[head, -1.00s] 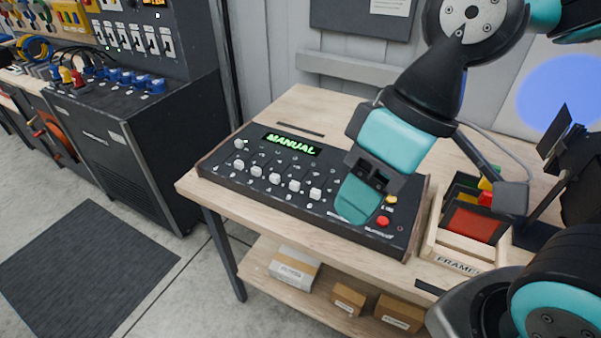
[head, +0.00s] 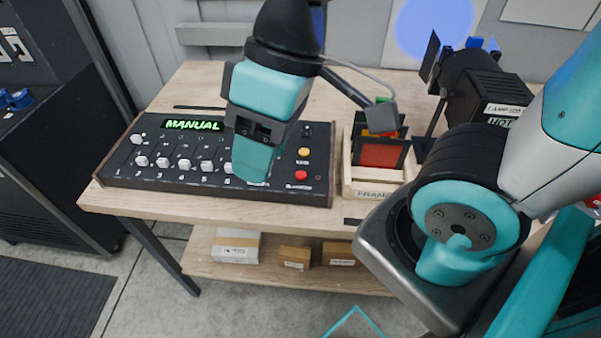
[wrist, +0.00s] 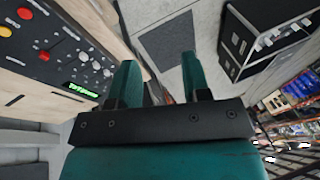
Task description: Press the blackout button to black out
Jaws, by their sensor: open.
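The lighting console (head: 215,192) lies on the wooden table, with a green display (head: 194,125) reading MANUAL and a row of white faders. On its right side are a yellow button (head: 303,152) and, nearer the front edge, a red button (head: 301,175); its label is too small to read surely. In the wrist view, the red button (wrist: 25,13) and the console's knobs show at upper left. My gripper (head: 255,172) hangs over the console, left of the red button and apart from it. Its two fingers (wrist: 160,75) are spread with nothing between them. It hides part of the console.
A wooden box of colour frames (head: 375,190) stands right of the console. A black lamp (head: 478,85) stands behind it on the right. Cardboard boxes (head: 295,257) lie on the lower shelf. The table behind the console is mostly clear.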

